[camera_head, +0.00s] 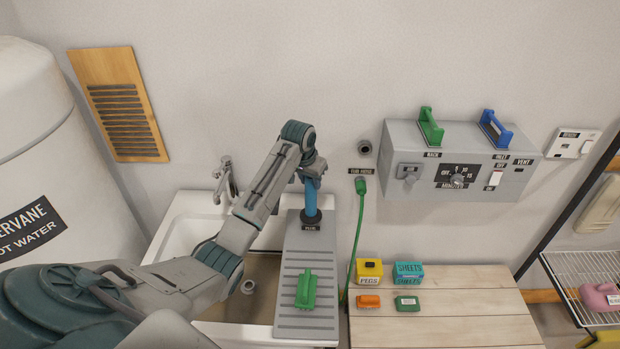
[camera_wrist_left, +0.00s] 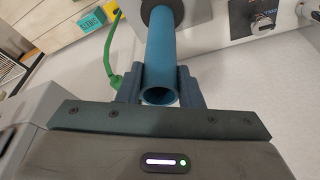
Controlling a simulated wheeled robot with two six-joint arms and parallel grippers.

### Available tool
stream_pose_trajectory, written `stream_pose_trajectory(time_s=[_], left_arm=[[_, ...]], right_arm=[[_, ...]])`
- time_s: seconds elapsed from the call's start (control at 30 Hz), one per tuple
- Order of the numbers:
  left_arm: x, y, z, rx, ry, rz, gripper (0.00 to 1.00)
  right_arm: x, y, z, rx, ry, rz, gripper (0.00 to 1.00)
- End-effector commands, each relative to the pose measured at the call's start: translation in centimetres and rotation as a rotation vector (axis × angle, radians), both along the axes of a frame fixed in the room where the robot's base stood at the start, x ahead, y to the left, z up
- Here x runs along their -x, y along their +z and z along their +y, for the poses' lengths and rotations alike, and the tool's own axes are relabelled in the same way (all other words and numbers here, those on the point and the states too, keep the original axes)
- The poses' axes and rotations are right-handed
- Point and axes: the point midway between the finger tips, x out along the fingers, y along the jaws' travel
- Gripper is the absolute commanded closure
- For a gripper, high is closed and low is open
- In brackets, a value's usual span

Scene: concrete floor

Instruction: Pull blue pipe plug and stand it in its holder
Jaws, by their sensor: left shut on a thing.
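The blue pipe plug (camera_head: 311,197) is upright on the grey ribbed drainboard (camera_head: 293,262), its lower end at a black round holder (camera_head: 311,218) with a small label. My left gripper (camera_head: 313,167) is above it, shut on its upper end. In the left wrist view the blue pipe plug (camera_wrist_left: 172,50) runs from between the fingers of my left gripper (camera_wrist_left: 172,88) to the black ring (camera_wrist_left: 163,10). Whether it is fully seated is hard to tell. A grey wall pipe opening (camera_head: 364,148) is empty. My right gripper is not in view.
A grey control box (camera_head: 455,165) is on the wall. Small boxes, including a yellow one (camera_head: 369,272), stand on a wooden table (camera_head: 440,322).

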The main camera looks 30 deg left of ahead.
Motion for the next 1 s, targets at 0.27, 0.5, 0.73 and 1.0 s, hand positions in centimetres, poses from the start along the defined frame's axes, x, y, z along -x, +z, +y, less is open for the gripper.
stream_pose_trajectory(time_s=[0.27, 0.5, 0.73, 1.0], left_arm=[[0.0, -0.7, 0.0, 0.0, 0.0, 0.0, 0.94], [0.0, -1.3, 0.0, 0.0, 0.0, 0.0, 0.94], [0.0, -1.9, 0.0, 0.0, 0.0, 0.001, 0.94], [0.0, -2.0, 0.0, 0.0, 0.0, 0.0, 0.42]], right_arm=[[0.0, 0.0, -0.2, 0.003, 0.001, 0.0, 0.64], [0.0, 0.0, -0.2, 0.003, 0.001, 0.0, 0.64], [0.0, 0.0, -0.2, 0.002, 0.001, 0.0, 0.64], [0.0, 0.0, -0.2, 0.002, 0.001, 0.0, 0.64]])
